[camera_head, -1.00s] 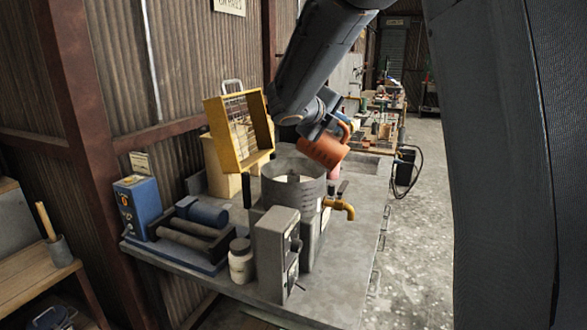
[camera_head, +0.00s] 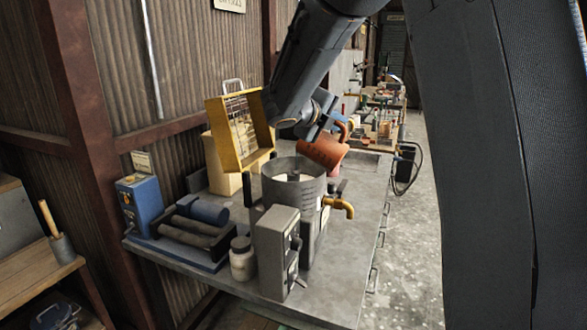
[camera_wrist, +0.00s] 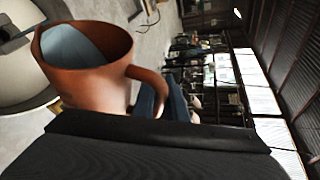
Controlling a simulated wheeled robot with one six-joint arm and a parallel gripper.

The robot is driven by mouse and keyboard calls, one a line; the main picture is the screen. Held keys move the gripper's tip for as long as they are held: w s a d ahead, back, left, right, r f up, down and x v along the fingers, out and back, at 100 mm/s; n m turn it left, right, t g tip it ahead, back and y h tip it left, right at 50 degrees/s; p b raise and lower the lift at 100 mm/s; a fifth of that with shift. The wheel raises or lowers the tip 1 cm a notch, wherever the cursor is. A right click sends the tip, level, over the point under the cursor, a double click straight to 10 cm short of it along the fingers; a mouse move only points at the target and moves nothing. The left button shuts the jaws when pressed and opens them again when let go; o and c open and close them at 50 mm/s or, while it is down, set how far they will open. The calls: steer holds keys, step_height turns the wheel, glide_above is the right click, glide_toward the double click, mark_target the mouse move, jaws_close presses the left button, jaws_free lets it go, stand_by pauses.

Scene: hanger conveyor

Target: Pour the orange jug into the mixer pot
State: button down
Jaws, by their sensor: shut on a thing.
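The orange jug (camera_head: 322,151) is tilted, its mouth end low and toward the left, above the right rear rim of the mixer pot (camera_head: 293,186). My gripper (camera_head: 340,128) is shut on the jug's handle side and holds it clear of the bench. In the wrist view the jug (camera_wrist: 88,70) shows its open mouth with a blue-grey surface inside, and its handle lies by my gripper (camera_wrist: 160,103). The pot is a grey metal cylinder with a brass tap (camera_head: 339,207), and something pale shows inside it. No stream from the jug is visible.
A yellow guard frame (camera_head: 228,160) stands open behind the pot. A grey control box (camera_head: 277,250), a pale jar (camera_head: 242,262) and a blue machine with rollers (camera_head: 195,232) stand left and in front. The bench's right side (camera_head: 350,250) is clear.

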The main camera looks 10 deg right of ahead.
steer(key=shift+w+a+n+h+p, duration=0.5)
steer(key=shift+a+n+p, duration=0.2)
steer(key=shift+p, duration=0.8)
stand_by(0.4)
steer(key=shift+w+a+f+p, duration=0.1)
steer(key=shift+a+f+p, duration=0.1)
steer(key=shift+p, duration=0.1)
stand_by(0.7)
steer(key=shift+w+a+n+h+p, duration=0.2)
steer(key=shift+n+h+p, duration=0.1)
steer(key=shift+n+p, duration=0.1)
steer(key=shift+w+a+f, duration=0.1)
steer(key=shift+a+f, duration=0.05)
steer(key=shift+a, duration=0.05)
stand_by(0.6)
steer(key=shift+w+a+f+n+h+p, duration=0.2)
steer(key=shift+w+a+n+h+p, duration=0.1)
steer(key=shift+n+p, duration=0.2)
steer(key=shift+w+a, duration=0.1)
steer(key=shift+a, duration=0.1)
stand_by(0.5)
steer(key=shift+w+a+n, duration=0.3)
steer(key=shift+a+n, duration=0.05)
steer(key=shift+n, duration=0.15)
steer(key=shift+h, duration=0.3)
